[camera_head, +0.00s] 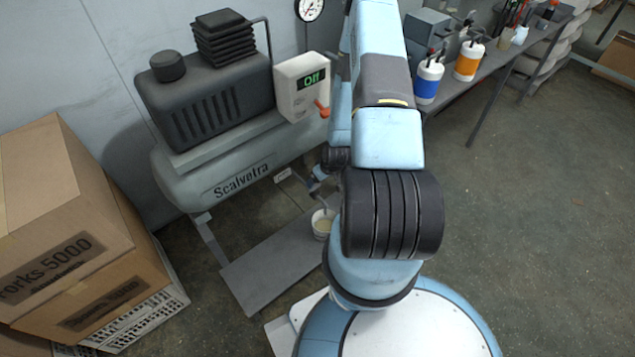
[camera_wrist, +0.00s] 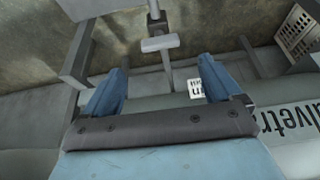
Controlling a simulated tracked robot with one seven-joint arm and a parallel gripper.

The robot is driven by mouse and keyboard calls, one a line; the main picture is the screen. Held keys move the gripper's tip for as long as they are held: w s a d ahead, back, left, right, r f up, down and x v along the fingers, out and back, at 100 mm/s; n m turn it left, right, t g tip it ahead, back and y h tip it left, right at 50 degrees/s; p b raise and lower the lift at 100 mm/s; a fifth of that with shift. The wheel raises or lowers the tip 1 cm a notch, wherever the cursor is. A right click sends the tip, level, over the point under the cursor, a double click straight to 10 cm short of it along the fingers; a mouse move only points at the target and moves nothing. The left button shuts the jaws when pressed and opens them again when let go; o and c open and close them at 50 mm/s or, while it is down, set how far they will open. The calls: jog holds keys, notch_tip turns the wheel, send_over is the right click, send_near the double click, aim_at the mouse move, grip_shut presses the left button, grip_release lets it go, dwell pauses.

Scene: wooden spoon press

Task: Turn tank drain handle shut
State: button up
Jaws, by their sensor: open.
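The grey tank (camera_head: 225,180), marked "Scalvatra", lies at left centre in the head view. Its curved side (camera_wrist: 270,125) fills the lower right of the wrist view. A T-shaped light grey drain handle (camera_wrist: 159,43) on a thin stem shows at the top centre of the wrist view. My gripper (camera_wrist: 163,66) is open, its two blue fingers spread, with the handle in line between them near the fingertips. I see no contact. In the head view my gripper is small beside the tank's lower right, and my arm hides much of that area.
A white cup (camera_head: 322,224) stands on the grey base plate (camera_head: 262,272) below the tank. A control box (camera_head: 303,88) reads "Off". Stacked cardboard boxes (camera_head: 65,225) stand at left. A bench (camera_head: 490,75) with bottles is at upper right. The floor at right is clear.

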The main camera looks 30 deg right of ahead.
jog(key=shift+v, duration=2.75)
